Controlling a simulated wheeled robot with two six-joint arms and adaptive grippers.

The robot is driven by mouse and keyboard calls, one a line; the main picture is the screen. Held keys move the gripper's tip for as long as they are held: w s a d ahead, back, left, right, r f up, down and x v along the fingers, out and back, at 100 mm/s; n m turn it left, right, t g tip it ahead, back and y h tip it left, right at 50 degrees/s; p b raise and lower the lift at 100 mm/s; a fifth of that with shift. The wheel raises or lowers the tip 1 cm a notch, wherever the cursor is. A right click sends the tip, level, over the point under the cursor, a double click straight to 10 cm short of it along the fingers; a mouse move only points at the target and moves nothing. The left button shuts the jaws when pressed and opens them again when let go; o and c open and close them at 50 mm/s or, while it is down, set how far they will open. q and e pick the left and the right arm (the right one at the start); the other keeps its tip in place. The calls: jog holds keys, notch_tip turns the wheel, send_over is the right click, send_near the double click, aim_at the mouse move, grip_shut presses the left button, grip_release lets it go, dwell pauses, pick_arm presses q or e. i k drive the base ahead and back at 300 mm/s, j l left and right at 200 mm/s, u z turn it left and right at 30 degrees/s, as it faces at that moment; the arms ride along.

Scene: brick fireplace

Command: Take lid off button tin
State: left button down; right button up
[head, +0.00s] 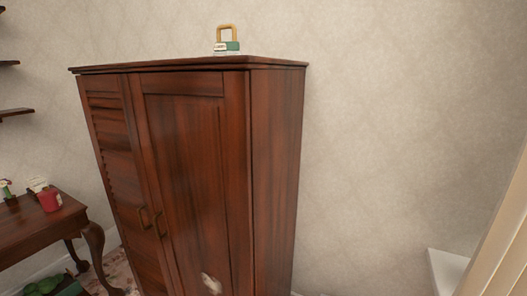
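I cannot make out a button tin or its lid for certain. A small green and white item (227,47) with a tan, arch-shaped piece (227,33) above it sits on top of a wardrobe. It is too small to tell what it is. A red container (49,199) stands on a side table at the left; whether it is a tin I cannot tell. Neither of my grippers shows in the head view.
The tall dark wooden wardrobe (185,170) has its doors shut. The wooden side table (40,228) has curved legs. Wall shelves (15,113) are at the far left. A pale ledge (447,270) and slanted edge (500,240) are at the lower right. Bare wall lies between.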

aim_at(47, 192)
jog(key=u, duration=1.6)
jog(key=i+j+z, duration=0.25)
jog(key=z, duration=0.25)
jog(key=i+j+z, duration=0.45)
jog(key=k+l, duration=0.1)
